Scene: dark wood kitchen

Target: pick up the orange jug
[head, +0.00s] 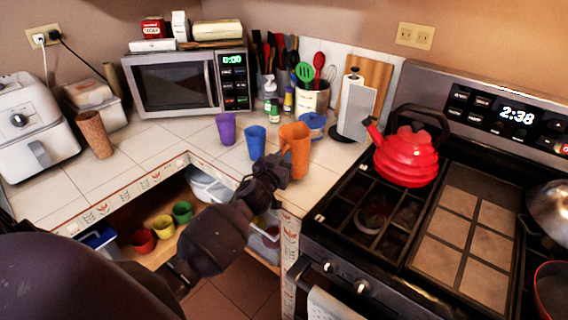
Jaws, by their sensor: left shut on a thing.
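The orange jug (297,146) is upright at the front right of the tiled counter, near the stove. My left gripper (284,164) is at its lower left side, shut on it, with the jug's handle side facing the gripper. The fingertips are small and dark, and their exact hold is hard to see. I cannot tell whether the jug's base touches the counter. My right gripper does not show.
A blue cup (255,142) and a purple cup (226,128) stand just left of the jug. A blue-lidded container (312,127) is behind it. The stove with a red kettle (405,157) lies to the right. A microwave (187,82) stands at the back.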

